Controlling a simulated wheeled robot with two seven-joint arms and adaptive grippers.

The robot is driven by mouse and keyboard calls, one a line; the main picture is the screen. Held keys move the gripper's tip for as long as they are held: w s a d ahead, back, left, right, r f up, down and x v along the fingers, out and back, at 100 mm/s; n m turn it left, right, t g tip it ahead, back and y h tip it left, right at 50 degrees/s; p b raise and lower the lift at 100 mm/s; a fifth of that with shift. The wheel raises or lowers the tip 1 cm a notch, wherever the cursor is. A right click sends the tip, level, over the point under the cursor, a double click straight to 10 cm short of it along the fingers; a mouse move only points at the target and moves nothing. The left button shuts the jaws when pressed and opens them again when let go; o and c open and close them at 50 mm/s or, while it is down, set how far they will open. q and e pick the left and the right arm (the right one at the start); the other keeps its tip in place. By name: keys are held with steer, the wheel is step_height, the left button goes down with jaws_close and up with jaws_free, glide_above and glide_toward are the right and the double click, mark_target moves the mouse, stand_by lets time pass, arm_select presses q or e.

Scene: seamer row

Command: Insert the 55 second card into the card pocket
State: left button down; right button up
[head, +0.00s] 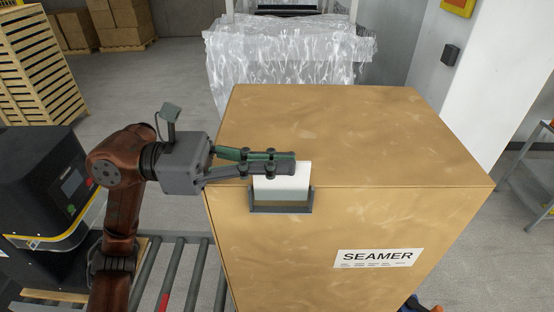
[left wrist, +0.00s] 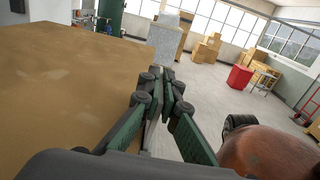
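The white card (head: 283,187) stands upright at the dark grey card pocket (head: 281,209) on the front edge of the seamer's tan box. Its lower part lies between the pocket's side walls; I cannot tell how deep it sits. No number is readable on it. My left gripper (head: 281,162) reaches in from the left with its fingers closed on the card's top edge. In the left wrist view the fingers (left wrist: 168,88) are close together, with a pale strip of the card (left wrist: 151,132) between them. My right gripper is not in view.
The tan seamer box (head: 340,130) carries a SEAMER label (head: 373,258). Clear plastic wrap (head: 285,55) hangs behind it. A roller conveyor (head: 185,265) and a black machine (head: 40,195) are at left. The box top is clear.

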arm_select(q)
steer(key=shift+f, duration=0.25)
steer(key=c, duration=2.1)
jaws_free()
steer(key=shift+a, duration=0.1)
steer(key=a, duration=1.2)
steer(key=shift+r, duration=0.1)
